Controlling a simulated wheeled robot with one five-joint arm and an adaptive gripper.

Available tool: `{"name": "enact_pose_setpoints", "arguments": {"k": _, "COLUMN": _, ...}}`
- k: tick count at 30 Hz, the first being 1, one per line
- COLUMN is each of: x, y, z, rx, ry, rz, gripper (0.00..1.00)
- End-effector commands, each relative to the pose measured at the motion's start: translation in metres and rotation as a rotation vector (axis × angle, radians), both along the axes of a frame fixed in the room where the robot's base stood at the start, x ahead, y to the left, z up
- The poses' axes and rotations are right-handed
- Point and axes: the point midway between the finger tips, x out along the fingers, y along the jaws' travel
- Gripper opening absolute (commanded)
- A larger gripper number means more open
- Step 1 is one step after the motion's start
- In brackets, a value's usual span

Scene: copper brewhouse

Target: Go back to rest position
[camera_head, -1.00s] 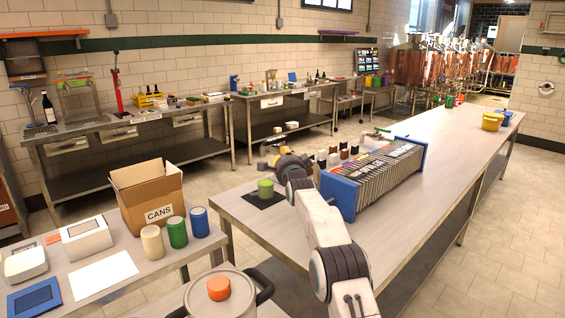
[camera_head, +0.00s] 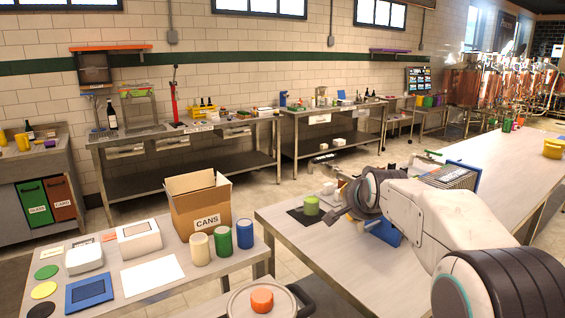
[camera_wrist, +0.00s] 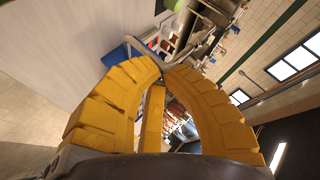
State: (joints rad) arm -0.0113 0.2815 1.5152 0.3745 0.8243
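My gripper (camera_wrist: 161,68) fills the wrist view. Its two ribbed yellow fingers curve together and their tips meet or nearly meet, with no object between them. In the head view my white and dark grey arm reaches in from the lower right, over the near end of the long table (camera_head: 300,245). Its wrist end is beside a green can (camera_head: 311,205) on a black mat (camera_head: 296,215). The yellow fingers cannot be made out clearly there. My arm covers much of a blue-ended rack (camera_head: 384,232) of upright plates.
A side table at lower left holds a CANS box (camera_head: 186,210), white (camera_head: 199,250), green (camera_head: 223,242) and blue (camera_head: 244,235) cans, and a white box (camera_head: 139,238). A lidded pot (camera_head: 240,303) stands in front. Benches line the wall.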

Motion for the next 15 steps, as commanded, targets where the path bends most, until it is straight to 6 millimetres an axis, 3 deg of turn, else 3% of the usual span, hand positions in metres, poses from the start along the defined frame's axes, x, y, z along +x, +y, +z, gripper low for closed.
{"name": "enact_pose_setpoints", "arguments": {"k": 1, "x": -0.028, "y": -0.001, "z": 0.001, "rx": -0.044, "ry": 0.042, "rz": 0.030, "gripper": 0.00}}
{"name": "enact_pose_setpoints", "arguments": {"k": 5, "x": -0.100, "y": -0.003, "z": -0.011, "rx": -0.163, "ry": 0.164, "rz": 0.128, "gripper": 0.00}}
{"name": "enact_pose_setpoints", "arguments": {"k": 9, "x": -0.182, "y": -0.005, "z": -0.032, "rx": -0.278, "ry": 0.294, "rz": 0.249, "gripper": 0.00}}
{"name": "enact_pose_setpoints", "arguments": {"k": 15, "x": -0.290, "y": -0.007, "z": -0.067, "rx": -0.400, "ry": 0.455, "rz": 0.430, "gripper": 0.00}}
